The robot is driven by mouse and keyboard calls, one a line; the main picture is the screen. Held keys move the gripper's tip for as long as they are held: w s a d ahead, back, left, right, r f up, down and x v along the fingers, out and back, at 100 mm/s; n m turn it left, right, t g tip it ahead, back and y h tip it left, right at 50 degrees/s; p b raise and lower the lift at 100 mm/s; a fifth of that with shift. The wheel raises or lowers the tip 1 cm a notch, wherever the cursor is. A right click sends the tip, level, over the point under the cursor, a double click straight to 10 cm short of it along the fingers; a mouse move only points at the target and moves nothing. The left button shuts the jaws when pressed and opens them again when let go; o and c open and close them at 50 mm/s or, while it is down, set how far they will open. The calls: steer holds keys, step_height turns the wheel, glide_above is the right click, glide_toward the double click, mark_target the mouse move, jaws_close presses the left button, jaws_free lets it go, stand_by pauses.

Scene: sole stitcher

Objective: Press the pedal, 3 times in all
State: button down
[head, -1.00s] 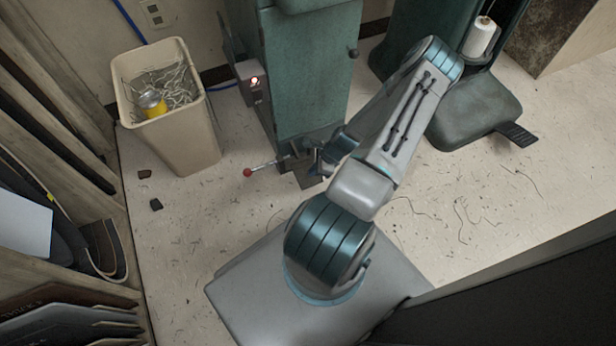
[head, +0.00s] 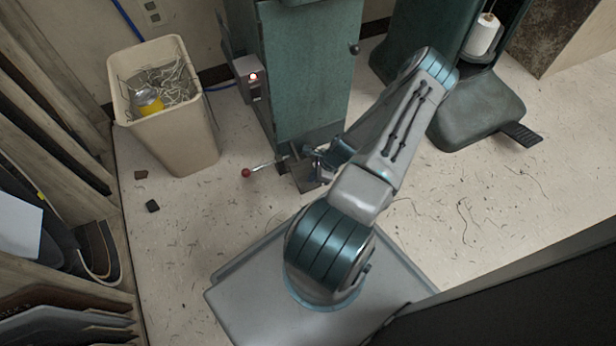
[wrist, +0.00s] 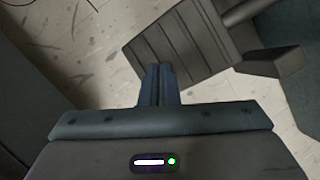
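The pedal (head: 306,178) is a dark plate low at the foot of the green machine (head: 305,75). In the wrist view the pedal (wrist: 180,45) shows as a ribbed dark plate just beyond and to the right of the fingertips. My gripper (wrist: 160,68) has its two fingers together, with nothing between them. The fingertips overlap the pedal's near edge in the picture; I cannot tell whether they touch it. In the head view my gripper (head: 316,163) is low by the pedal and partly hides it.
A lever with a red ball (head: 246,173) sticks out left of the pedal. A small box on the machine has a lit red lamp (head: 253,76). A beige bin (head: 180,140) stands left. Another machine with its own pedal (head: 522,135) stands right. Floor between is mostly clear.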

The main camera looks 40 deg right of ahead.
steer(key=shift+s, duration=0.1)
steer(key=shift+s+d+r+p, duration=0.25)
steer(key=shift+s+d, duration=0.25)
steer(key=shift+d, duration=0.1)
steer(key=shift+s+d+r+p, duration=0.2)
steer(key=shift+s+d+r, duration=0.05)
steer(key=shift+s+d, duration=0.3)
steer(key=p+v, duration=0.6)
steer(key=v, duration=0.8)
steer(key=shift+w+f, duration=0.1)
